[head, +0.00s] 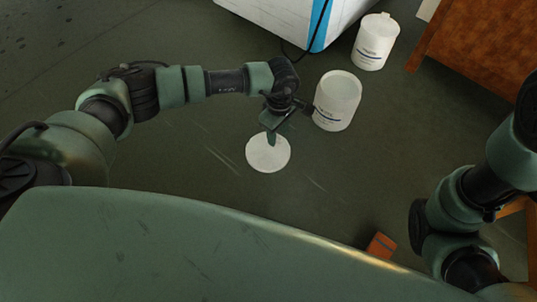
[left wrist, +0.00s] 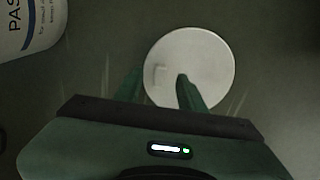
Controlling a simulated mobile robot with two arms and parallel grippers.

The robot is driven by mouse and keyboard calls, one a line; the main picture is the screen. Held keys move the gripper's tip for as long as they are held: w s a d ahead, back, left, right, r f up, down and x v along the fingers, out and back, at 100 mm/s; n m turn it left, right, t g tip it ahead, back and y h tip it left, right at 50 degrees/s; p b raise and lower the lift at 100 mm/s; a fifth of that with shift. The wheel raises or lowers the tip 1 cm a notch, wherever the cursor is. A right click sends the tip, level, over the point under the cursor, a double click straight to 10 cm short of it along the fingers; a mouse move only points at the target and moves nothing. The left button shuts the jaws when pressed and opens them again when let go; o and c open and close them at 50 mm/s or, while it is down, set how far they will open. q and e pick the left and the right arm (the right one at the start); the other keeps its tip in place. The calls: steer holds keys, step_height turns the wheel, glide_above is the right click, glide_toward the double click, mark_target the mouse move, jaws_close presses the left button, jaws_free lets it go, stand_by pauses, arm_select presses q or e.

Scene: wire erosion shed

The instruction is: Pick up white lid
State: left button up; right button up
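The white lid (head: 262,157) is a flat round disc lying on the dark green floor in the middle of the head view. It also shows in the left wrist view (left wrist: 205,62), with a small mark near its left side. My left gripper (head: 271,138) reaches down over the lid's upper edge. In the left wrist view its two green fingers (left wrist: 158,88) are apart; one overlaps the lid and the other is at its left edge. I cannot tell if the fingertips touch the lid. My right gripper is not clearly seen; only my right arm shows at the right.
A white tub (head: 336,103), open at the top, stands just right of my left gripper. A closed white tub (head: 375,42) stands farther back, beside a white and blue box (head: 300,20). A brown wooden piece (head: 480,55) is upper right. An orange block (head: 381,246) lies near the front.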

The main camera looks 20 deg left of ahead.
arm_select(q)
steer(key=shift+f, duration=0.85)
steer(key=shift+r, duration=0.1)
steer(key=shift+c, duration=0.3)
jaws_close()
steer(key=shift+r, duration=0.1)
